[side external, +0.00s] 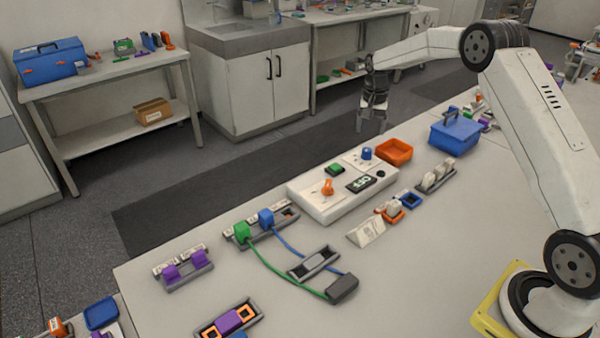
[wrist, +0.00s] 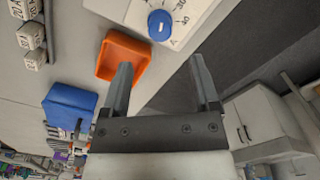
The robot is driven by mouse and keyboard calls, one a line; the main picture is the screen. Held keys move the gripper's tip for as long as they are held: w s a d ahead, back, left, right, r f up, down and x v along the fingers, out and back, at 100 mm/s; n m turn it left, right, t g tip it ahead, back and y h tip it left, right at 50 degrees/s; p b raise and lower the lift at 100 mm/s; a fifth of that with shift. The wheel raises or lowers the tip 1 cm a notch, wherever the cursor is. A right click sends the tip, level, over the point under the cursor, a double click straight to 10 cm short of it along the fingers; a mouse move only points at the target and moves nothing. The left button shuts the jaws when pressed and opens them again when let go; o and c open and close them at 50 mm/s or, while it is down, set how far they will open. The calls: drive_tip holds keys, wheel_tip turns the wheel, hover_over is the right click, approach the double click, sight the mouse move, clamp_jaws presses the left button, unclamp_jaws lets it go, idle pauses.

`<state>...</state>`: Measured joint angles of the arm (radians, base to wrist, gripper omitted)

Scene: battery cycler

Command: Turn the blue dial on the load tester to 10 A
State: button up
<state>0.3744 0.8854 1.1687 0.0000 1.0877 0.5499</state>
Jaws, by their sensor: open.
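The load tester (side external: 313,203) is a white box on the bench, with an orange knob (side external: 327,187), a green button (side external: 335,169), a small display (side external: 361,184) and the blue dial (side external: 367,153) at its far right end. In the wrist view the blue dial (wrist: 161,25) sits at the top with printed marks around it. The setting its pointer shows is too small to read. My gripper (side external: 372,123) is open and empty, above and beyond the dial, apart from it. Its two fingers (wrist: 163,85) show in the wrist view, below the dial.
An orange tray (side external: 394,151) stands just right of the tester and a blue box (side external: 455,134) farther right. Battery holders (side external: 436,176) and a label card (side external: 366,232) lie in front. Green and blue cables (side external: 281,271) run at the left. The dark floor mat (side external: 190,195) lies beyond the bench.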

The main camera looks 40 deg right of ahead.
sight(367, 149)
drive_tip(key=shift+f, duration=0.1)
drive_tip(key=shift+f, duration=3.8)
clamp_jaws()
